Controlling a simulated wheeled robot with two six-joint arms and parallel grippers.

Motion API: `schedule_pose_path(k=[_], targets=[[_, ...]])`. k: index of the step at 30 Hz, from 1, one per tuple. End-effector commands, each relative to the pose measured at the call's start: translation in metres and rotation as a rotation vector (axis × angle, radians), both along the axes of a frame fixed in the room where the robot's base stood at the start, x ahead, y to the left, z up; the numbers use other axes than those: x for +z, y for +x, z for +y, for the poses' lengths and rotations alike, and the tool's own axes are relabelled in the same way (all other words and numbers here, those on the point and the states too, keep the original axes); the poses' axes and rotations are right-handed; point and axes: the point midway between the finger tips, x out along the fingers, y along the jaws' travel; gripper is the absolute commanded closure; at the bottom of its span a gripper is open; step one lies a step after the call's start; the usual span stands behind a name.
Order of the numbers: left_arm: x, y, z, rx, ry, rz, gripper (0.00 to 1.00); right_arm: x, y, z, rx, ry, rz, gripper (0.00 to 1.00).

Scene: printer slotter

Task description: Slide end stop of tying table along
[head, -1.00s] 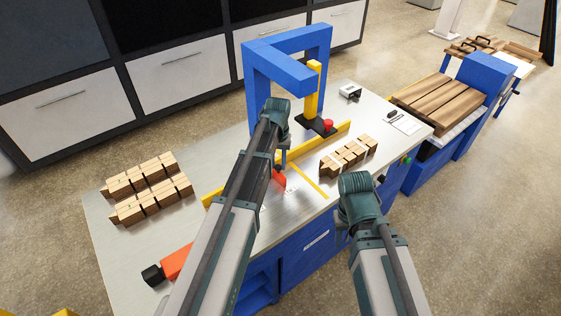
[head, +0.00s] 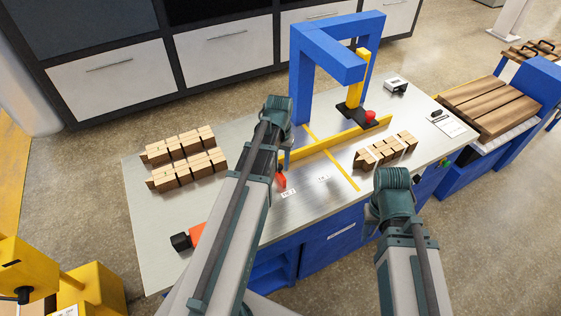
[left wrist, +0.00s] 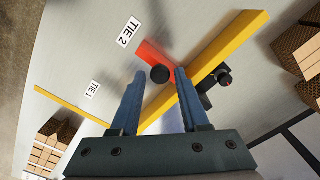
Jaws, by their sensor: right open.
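The tying table (head: 150,225) has a grey top, a blue arch and a yellow fence (head: 320,146); the fence also crosses the left wrist view (left wrist: 237,42). The orange end stop (head: 281,181) is by the fence, partly hidden by my left arm. In the left wrist view the end stop (left wrist: 152,52) shows a round black knob (left wrist: 160,74). My left gripper (left wrist: 160,74) is open, its blue fingers apart on either side of the knob, with gaps visible. Contact cannot be told. My right gripper is hidden; only its arm shows, over the table's front edge.
Wooden block bundles (head: 185,160) lie at the table's left, and another bundle (head: 385,149) lies right of the fence. An orange tool with a black end (head: 181,241) lies at the front left. TIE 1 (left wrist: 95,89) and TIE 2 (left wrist: 128,31) labels mark the top.

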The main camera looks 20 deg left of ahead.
Motion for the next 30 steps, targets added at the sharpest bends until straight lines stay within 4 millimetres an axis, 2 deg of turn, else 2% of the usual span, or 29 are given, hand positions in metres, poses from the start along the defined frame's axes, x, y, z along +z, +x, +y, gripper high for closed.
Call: schedule_pose_path(k=[1,2,11,17,23,30], targets=[[0.0,0.0,0.0,0.0,0.0,0.0,0.44,0.0,0.0,0.0,0.0,0.0,0.0,0.5],[0.0,0.0,0.0,0.0,0.0,0.0,0.39,0.0,0.0,0.0,0.0,0.0,0.0,0.5],[0.0,0.0,0.0,0.0,0.0,0.0,0.39,0.0,0.0,0.0,0.0,0.0,0.0,0.5],[0.008,0.0,0.0,0.0,0.0,0.0,0.39,0.008,0.0,0.0,0.0,0.0,0.0,0.5],[0.028,0.0,0.0,0.0,0.0,0.0,0.39,0.028,0.0,0.0,0.0,0.0,0.0,0.5],[0.064,0.0,0.0,0.0,0.0,0.0,0.39,0.065,0.0,0.0,0.0,0.0,0.0,0.5]])
